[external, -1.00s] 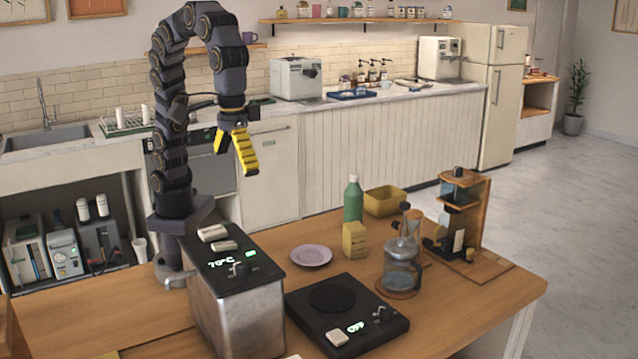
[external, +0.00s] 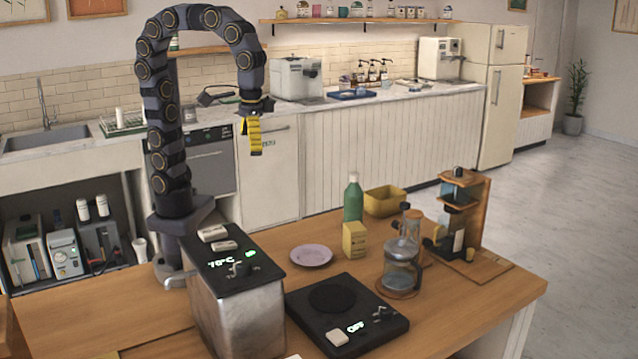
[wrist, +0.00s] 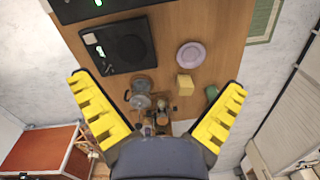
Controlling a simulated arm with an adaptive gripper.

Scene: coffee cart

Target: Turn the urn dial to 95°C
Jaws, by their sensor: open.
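The urn (external: 240,310) is a metal box with a black top at the front left of the wooden table. Its top shows a green "70°C" readout (external: 221,263) and a small dial (external: 242,268) beside it. A green light (external: 250,253) glows near the dial. My gripper (external: 255,150) hangs high above the table's back side, up and to the right of the urn, touching nothing. In the wrist view my yellow fingers (wrist: 158,110) are spread wide and empty. Only a corner of the urn top (wrist: 95,5) shows at the top edge there.
A black hot plate (external: 347,312) reading "OFF" stands right of the urn. A pink plate (external: 311,256), yellow box (external: 354,240), green bottle (external: 353,198), glass press (external: 400,268) and wooden coffee stand (external: 465,215) stand further back and right. The air around my gripper is clear.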

